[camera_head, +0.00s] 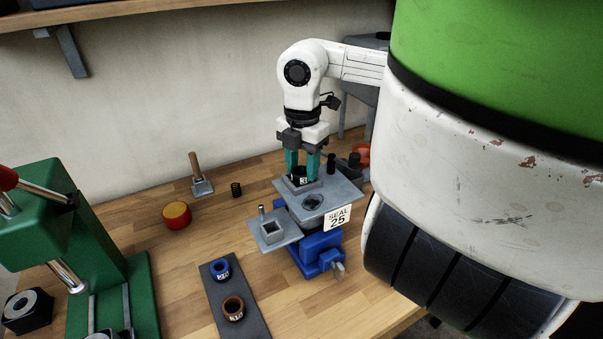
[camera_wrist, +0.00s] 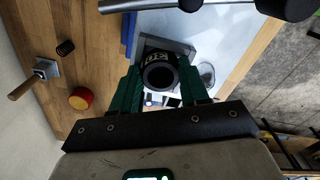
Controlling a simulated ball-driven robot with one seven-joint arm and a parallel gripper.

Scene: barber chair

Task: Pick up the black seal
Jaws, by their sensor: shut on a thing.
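My gripper (camera_head: 302,168) has its teal fingers pointing down, shut on the black seal (camera_head: 298,180). The seal is a short black ring with a white label. It sits low between the fingertips, at a square grey holder on the grey plate (camera_head: 340,187). In the wrist view, the black seal (camera_wrist: 158,60) shows its round opening between the two fingers, with the grey holder around its far side. I cannot tell whether the seal still touches the holder. A sign (camera_head: 338,218) on the plate's front reads "SEAL 25".
A blue vise (camera_head: 318,252) is under the plate, with a smaller grey tray (camera_head: 270,243) beside it. A blue ring (camera_head: 220,268) and a brown ring (camera_head: 233,308) lie on a dark strip. A green press (camera_head: 100,265) stands left. Dark cylinders are close right of my gripper.

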